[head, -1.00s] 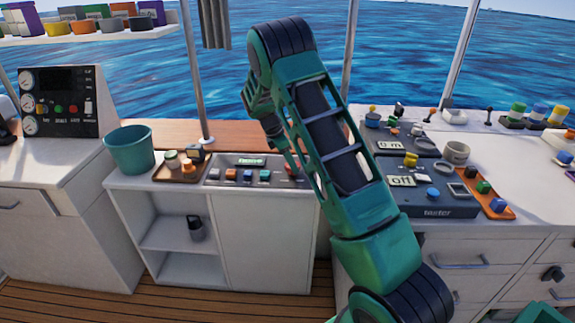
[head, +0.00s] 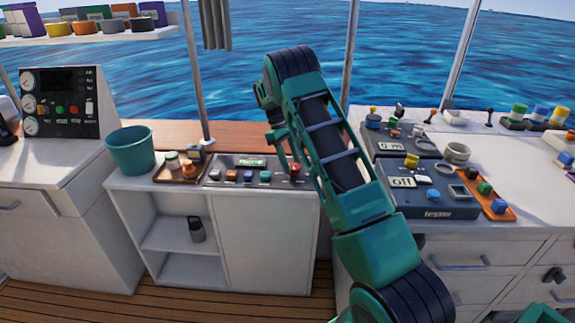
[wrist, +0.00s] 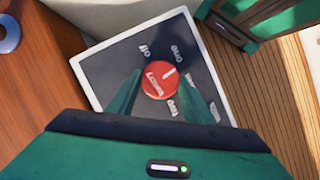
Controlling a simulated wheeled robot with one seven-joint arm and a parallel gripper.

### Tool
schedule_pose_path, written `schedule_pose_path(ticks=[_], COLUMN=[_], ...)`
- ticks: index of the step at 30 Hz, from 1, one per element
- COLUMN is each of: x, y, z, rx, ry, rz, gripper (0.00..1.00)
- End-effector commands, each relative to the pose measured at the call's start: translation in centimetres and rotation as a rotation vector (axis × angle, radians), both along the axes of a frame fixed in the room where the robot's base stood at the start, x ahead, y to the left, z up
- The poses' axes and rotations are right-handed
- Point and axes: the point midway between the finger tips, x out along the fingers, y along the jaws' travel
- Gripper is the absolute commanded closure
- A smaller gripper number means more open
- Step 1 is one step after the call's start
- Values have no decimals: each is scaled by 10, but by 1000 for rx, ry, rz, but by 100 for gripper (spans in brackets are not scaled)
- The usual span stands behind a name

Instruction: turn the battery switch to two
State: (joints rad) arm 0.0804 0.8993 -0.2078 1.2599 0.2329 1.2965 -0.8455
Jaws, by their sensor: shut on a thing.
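The battery switch is a round red knob (wrist: 160,83) with a white pointer mark, seen in the wrist view. It sits on a dark plate with a pale rim (wrist: 88,82). Labels "off", "one" and "two" stand around the knob. The white mark points to the upper right, close to "one" and away from "two", which is below right. My gripper (wrist: 158,92) has its two green fingers on either side of the knob, shut on it. In the head view my arm hides most of the gripper, and I cannot surely pick out the plate there.
In the head view a console with coloured buttons (head: 248,176) and a red control (head: 295,169) lies left of my arm. A green bucket (head: 131,149) stands at its left. A dark tester box (head: 430,202) is at the right.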

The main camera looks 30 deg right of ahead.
Motion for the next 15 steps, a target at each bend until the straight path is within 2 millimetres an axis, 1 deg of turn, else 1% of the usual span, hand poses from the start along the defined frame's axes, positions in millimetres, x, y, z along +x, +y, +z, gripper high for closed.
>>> schedule_pose_path(ticks=[1, 15], x=[4, 4], y=[-2, -6], z=[1, 2], rx=[-2, 0], ry=[-14, -13], rz=[-40, -490], gripper=[76, 76])
